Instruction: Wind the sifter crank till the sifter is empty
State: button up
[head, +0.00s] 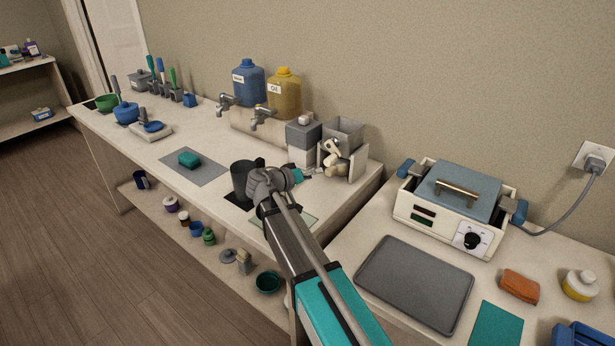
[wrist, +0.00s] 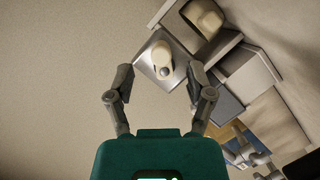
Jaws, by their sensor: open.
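The sifter (head: 343,132) is a grey box with an open hopper top, standing at the right end of the long counter. Its cream crank (head: 336,162) sticks out at the front; in the wrist view the crank's round cream knob (wrist: 161,53) shows end-on before a grey metal plate (wrist: 150,73). My gripper (head: 316,171) is just in front of the crank. In the wrist view my gripper (wrist: 160,76) is open, its fingers on either side of the knob with gaps visible and nothing held. The amount inside the sifter cannot be made out.
A grey-white canister (head: 301,146) stands left of the sifter. A dark mug (head: 240,180) is beside my arm. Blue (head: 249,84) and yellow (head: 284,92) dispensers stand behind. The wax warmer (head: 456,208) and a dark tray (head: 414,283) are on the right table.

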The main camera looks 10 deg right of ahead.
aim_at(329, 162)
jog(key=shift+w+d, duration=2.55)
jog(key=shift+w+d, duration=0.15)
grip_shut()
jog(key=shift+f+n+h+b, duration=0.1)
jog(key=shift+n+h+b, duration=0.3)
jog(key=shift+n+b, duration=0.45)
jog(key=shift+n, duration=0.55)
jog(key=shift+s+d+r+p, duration=0.15)
jog(key=shift+d+r+p, duration=0.05)
jog(key=shift+r+p, duration=0.3)
jog(key=shift+s+d+r+p, duration=0.15)
jog(key=shift+r+p, duration=0.25)
jog(key=shift+r, duration=0.05)
